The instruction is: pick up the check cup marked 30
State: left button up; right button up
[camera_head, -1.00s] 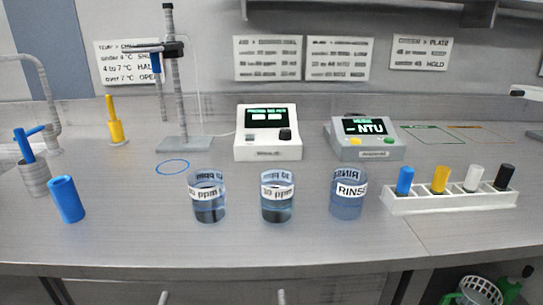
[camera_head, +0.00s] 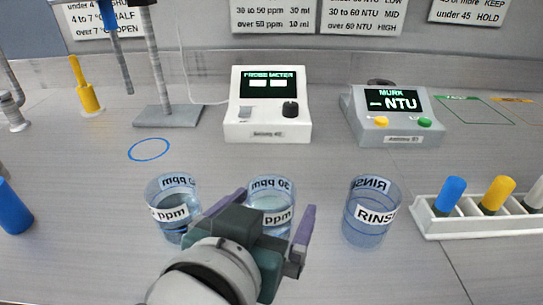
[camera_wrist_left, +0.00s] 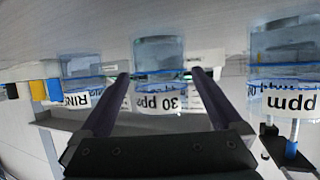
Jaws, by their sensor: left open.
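The check cup marked 30 ppm (camera_head: 271,188) is a clear cup with bluish liquid and a white label, upright on the grey counter. My left gripper (camera_head: 274,203) is open, low on the near side of this cup, its purple fingers pointing at it and partly hiding its lower part. In the left wrist view the 30 cup (camera_wrist_left: 160,98) appears upside down between the two fingertips (camera_wrist_left: 159,75); I cannot tell whether the tips are beside it or just short of it. No contact is visible. My right gripper is not in view.
Another ppm cup (camera_head: 172,212) stands close to the left, and the RINSE cup (camera_head: 371,213) to the right. Behind are the probe meter (camera_head: 267,122), the NTU meter (camera_head: 392,119) and a stand (camera_head: 168,116). A white rack (camera_head: 480,228) holds colored vials at right.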

aim_at(277, 198)
pick_arm(q)
jog(key=x, duration=0.3)
jog(key=shift+w+b, duration=0.3)
jog(key=shift+b, duration=0.05)
jog(key=c, duration=1.4)
jog(key=shift+c, duration=0.3)
jog(key=shift+r, duration=0.1)
